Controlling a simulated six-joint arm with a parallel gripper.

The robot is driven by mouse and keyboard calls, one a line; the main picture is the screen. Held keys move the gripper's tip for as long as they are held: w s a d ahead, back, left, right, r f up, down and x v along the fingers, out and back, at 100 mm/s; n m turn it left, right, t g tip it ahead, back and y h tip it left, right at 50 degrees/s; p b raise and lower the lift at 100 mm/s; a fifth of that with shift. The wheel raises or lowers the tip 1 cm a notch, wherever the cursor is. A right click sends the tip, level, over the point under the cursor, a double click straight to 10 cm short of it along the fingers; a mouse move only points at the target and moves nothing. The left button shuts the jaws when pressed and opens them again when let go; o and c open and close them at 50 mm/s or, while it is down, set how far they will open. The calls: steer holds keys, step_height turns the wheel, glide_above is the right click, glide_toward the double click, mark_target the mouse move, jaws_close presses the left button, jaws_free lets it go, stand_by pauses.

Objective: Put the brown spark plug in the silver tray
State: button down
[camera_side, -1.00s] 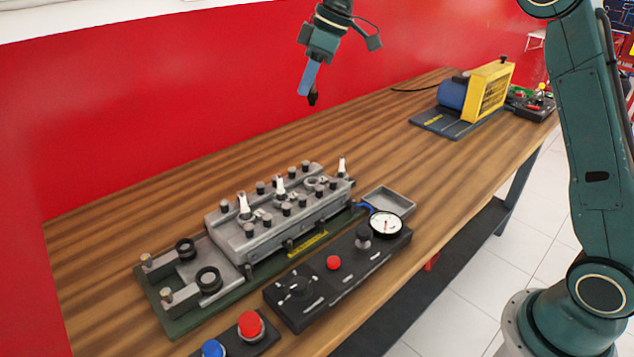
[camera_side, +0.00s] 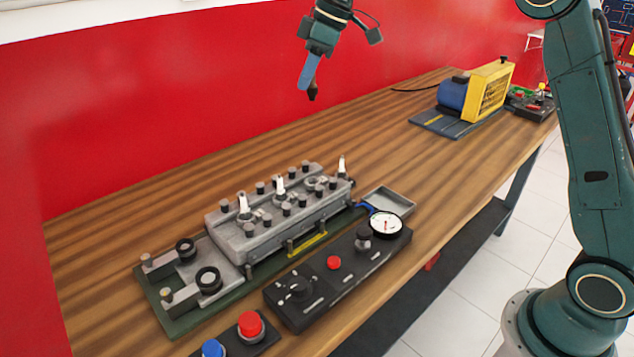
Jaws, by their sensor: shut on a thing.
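My gripper (camera_side: 309,78) hangs high above the back of the bench, shut on the brown spark plug (camera_side: 312,93). Only the plug's dark brown lower end shows below the blue fingers; the rest is hidden by them. The silver tray (camera_side: 404,205) is a shallow grey rectangle at the right end of the engine block, behind the dial gauge. It lies well below and to the right of my gripper. Its visible inside looks empty, though the gauge covers its near corner.
The grey engine block (camera_side: 240,241) with several posts and white-topped plugs stands on a green base. A black control panel (camera_side: 318,293) with a dial gauge (camera_side: 386,225) lies in front. A yellow and blue machine (camera_side: 487,92) stands at the far right. The bench between is clear.

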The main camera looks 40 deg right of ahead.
steer(key=shift+r, duration=0.9)
steer(key=shift+d, duration=0.1)
steer(key=shift+s+d+f, duration=0.2)
steer(key=shift+s+d, duration=0.05)
steer(key=shift+d, duration=0.25)
steer(key=s+d+f, duration=0.9)
steer(key=s+d, duration=0.2)
steer(key=d, duration=0.2)
steer(key=f, duration=1.6)
steer(key=shift+s+d, duration=0.1)
steer(key=shift+s, duration=0.1)
steer(key=shift+f, duration=0.1)
steer(key=shift+f, duration=2.05)
